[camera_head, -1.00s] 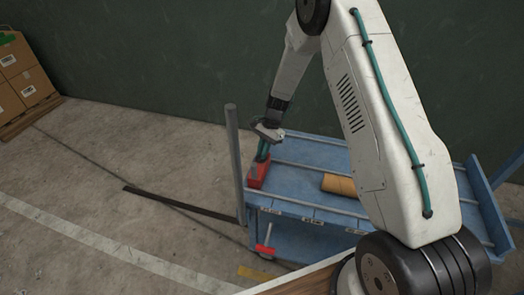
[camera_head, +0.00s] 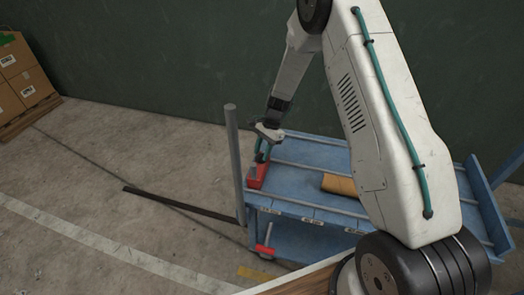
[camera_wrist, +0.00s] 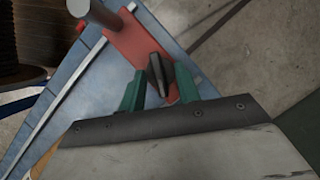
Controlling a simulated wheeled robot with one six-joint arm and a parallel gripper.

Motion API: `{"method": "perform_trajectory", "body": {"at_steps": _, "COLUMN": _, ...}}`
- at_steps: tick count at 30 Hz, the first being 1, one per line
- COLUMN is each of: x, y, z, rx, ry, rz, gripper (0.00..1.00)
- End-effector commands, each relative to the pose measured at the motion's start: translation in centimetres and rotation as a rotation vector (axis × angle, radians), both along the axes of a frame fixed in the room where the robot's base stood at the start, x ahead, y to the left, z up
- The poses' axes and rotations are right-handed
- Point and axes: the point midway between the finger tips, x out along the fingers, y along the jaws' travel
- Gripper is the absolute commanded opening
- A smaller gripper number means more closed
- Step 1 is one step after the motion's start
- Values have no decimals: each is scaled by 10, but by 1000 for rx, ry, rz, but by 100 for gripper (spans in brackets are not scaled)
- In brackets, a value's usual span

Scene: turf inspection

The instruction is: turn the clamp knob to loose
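The black clamp knob (camera_wrist: 160,73) shows in the wrist view as an elongated wing shape on a red clamp plate (camera_wrist: 128,42). The red clamp also shows in the head view (camera_head: 257,176), at the left end of the blue cart. My gripper (camera_wrist: 160,82) has two green fingers, one on each side of the knob, with a visible gap on both sides. In the head view my gripper (camera_head: 263,152) points down just above the red clamp. The knob is too small to make out there.
The blue cart (camera_head: 312,152) carries a yellow-orange roll (camera_head: 339,185) right of the clamp. A tall grey post (camera_head: 234,165) stands at the cart's left corner, close to my gripper. Stacked boxes (camera_head: 22,80) stand far left. The floor at left is mostly clear.

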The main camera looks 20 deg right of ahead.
Motion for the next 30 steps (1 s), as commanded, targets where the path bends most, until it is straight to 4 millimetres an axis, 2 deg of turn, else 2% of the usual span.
{"method": "perform_trajectory", "body": {"at_steps": 5, "x": 1, "y": -2, "z": 5, "rx": 0, "ry": 0, "rz": 1, "gripper": 33}}
{"method": "perform_trajectory", "body": {"at_steps": 18, "x": 11, "y": -25, "z": 66, "rx": -1, "ry": -1, "rz": 0, "gripper": 33}}
{"method": "perform_trajectory", "body": {"at_steps": 30, "x": 12, "y": -28, "z": 72, "rx": 0, "ry": 0, "rz": 0, "gripper": 33}}
